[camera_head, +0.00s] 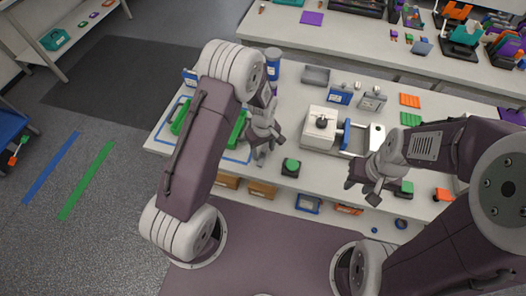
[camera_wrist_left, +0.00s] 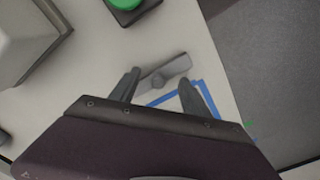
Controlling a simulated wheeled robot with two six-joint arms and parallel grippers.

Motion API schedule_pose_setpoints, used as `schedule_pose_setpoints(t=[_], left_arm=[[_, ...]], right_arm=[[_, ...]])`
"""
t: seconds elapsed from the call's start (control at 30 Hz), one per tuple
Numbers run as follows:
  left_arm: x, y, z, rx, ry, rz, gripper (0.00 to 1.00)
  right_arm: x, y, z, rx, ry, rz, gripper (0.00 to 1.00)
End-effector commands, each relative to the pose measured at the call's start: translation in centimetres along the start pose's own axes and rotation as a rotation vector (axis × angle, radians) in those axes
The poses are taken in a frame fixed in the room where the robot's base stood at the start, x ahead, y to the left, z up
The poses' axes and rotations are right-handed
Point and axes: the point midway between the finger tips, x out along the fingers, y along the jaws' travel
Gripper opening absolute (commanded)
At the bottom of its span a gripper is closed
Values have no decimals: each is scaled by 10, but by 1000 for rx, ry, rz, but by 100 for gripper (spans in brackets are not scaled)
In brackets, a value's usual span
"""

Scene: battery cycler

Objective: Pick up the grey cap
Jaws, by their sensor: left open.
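In the left wrist view a flat grey piece (camera_wrist_left: 168,70), which looks like the grey cap, lies on the white table just beyond my left fingertips. My left gripper (camera_wrist_left: 160,88) is open, with its two fingers apart and pointing toward the grey piece. I cannot tell whether either finger touches it. In the head view my left gripper (camera_head: 264,153) is low over the table's near left part, and I cannot make out the grey piece clearly there. My right gripper (camera_head: 361,192) is at the table's near edge on the right, fingers apart, with nothing visible between them.
A black block with a green button (camera_head: 291,166) stands right of my left gripper. A white box-like device (camera_head: 317,127) stands behind it. Blue tape (camera_head: 165,133) marks the table's left end, with green pieces inside. A grey tray (camera_head: 316,76) lies farther back.

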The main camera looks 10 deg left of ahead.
Motion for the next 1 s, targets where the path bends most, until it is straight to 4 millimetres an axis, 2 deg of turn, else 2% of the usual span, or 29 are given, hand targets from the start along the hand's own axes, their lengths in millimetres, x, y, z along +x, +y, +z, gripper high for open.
schedule_pose_setpoints(t=[0.1,0.27,0.3,0.5,0.83,1.0], left_arm=[[10,0,0,0,0,1,55],[10,0,0,0,1,1,55],[10,0,0,0,1,1,52],[10,0,0,0,1,1,0],[9,0,0,0,1,2,0],[-6,1,-1,0,3,4,0]], right_arm=[[-2,0,0,0,0,0,36],[-1,0,0,0,0,0,36],[-1,0,0,0,0,0,36],[-1,0,0,0,0,0,36],[0,0,0,0,0,0,36],[4,0,0,0,0,0,36]])
